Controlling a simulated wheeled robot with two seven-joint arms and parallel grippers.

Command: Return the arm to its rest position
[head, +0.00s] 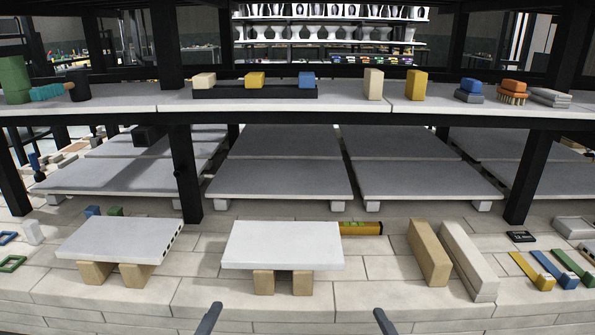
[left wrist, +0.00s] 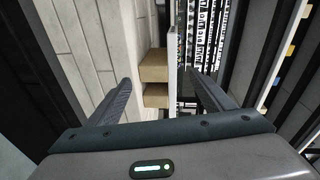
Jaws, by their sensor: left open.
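A single dark fingertip of my left gripper (head: 209,320) shows at the bottom edge of the head view, left of the middle. In the left wrist view my left gripper (left wrist: 158,92) has its two fingers wide apart with nothing held. Beyond them, in a sideways view, are a pale slab (left wrist: 172,75) seen edge-on and two wooden blocks (left wrist: 155,66). A single fingertip of my right gripper (head: 383,321) shows at the bottom edge, right of the middle. The rest of both arms is out of the head view. Both fingertips appear clear of the slabs.
Two white slabs, one left (head: 120,238) and one middle (head: 283,245), rest on wooden blocks on the brick ledge. Beige bars (head: 468,260), a yellow level (head: 362,228) and colored tools lie there too. Black posts (head: 184,172) and the upper shelf (head: 350,104) stand behind.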

